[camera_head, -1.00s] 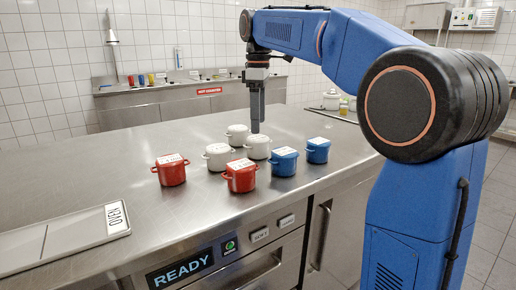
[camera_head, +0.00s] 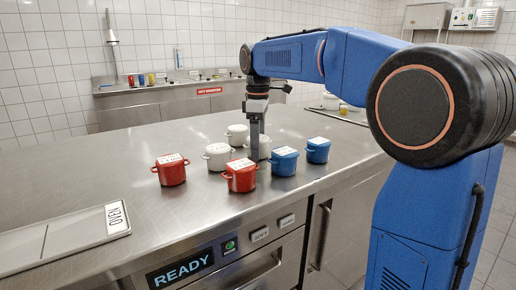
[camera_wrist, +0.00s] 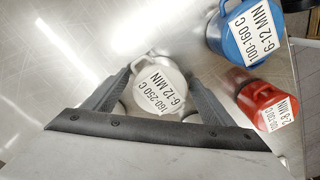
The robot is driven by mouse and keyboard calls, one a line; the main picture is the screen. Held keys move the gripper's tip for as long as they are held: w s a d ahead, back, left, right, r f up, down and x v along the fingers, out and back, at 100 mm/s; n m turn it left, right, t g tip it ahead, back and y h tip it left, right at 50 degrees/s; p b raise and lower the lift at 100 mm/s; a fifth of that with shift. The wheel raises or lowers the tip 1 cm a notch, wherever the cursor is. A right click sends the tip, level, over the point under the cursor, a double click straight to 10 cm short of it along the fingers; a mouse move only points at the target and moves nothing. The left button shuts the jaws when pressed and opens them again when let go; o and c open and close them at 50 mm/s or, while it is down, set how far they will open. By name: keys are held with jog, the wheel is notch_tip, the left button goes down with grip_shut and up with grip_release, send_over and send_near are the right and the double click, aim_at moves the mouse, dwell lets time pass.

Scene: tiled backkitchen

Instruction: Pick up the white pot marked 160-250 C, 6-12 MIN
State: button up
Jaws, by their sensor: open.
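The white pot marked 160-250 C, 6-12 MIN (camera_wrist: 165,68) stands upright on the steel counter, with its label readable in the wrist view. In the head view this pot (camera_head: 265,148) is partly hidden behind the fingers. My gripper (camera_head: 254,156) points straight down at it. In the wrist view my gripper (camera_wrist: 162,84) is open, with one finger on each side of the pot. I cannot tell whether either finger touches it.
Close by stand two other white pots (camera_head: 217,158) (camera_head: 237,134), two red pots (camera_head: 172,172) (camera_head: 240,178) and two blue pots (camera_head: 284,164) (camera_head: 317,152). A flat panel labelled OVEN (camera_head: 80,234) lies at the left. The counter (camera_head: 130,150) is clear at the back left.

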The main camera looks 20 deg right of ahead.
jog(key=shift+c, duration=0.4)
jog(key=c, duration=1.3)
jog(key=shift+r, duration=0.15)
